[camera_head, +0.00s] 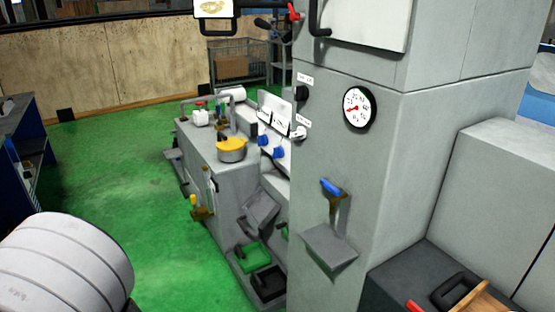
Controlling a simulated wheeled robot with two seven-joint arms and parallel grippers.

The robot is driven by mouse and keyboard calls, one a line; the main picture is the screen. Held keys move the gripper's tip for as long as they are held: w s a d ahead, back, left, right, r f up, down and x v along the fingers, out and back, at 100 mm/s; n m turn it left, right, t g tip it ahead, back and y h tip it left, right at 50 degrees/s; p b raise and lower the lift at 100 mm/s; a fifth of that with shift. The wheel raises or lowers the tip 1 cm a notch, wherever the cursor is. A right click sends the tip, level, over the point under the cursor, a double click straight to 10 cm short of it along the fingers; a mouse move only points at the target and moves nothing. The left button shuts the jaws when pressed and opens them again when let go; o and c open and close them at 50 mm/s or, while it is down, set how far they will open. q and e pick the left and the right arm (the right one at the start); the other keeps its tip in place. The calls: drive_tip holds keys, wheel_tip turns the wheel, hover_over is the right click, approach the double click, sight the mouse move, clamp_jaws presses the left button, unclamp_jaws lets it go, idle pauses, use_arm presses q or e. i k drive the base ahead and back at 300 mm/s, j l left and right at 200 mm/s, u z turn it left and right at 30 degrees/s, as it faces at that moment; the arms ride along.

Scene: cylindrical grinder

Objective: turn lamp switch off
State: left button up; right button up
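A tall grey grinder cabinet (350,180) stands right of centre. On its left part are two small rotary switches, each below a white label. The upper one is a black switch (301,93). The lower one is a pale switch (298,133). The label text is too small to read, so I cannot tell which is the lamp switch or which way either is set. Neither of my grippers is in view, and nothing touches the switches.
A round gauge (359,107) sits right of the switches. A blue-handled lever (333,189) and a grey shelf (329,248) stick out below. The machine's bed, with a yellow-topped part (231,147), extends behind. Green floor (120,170) is clear at left.

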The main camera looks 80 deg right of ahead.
sight(301, 133)
drive_tip(key=z, duration=3.75)
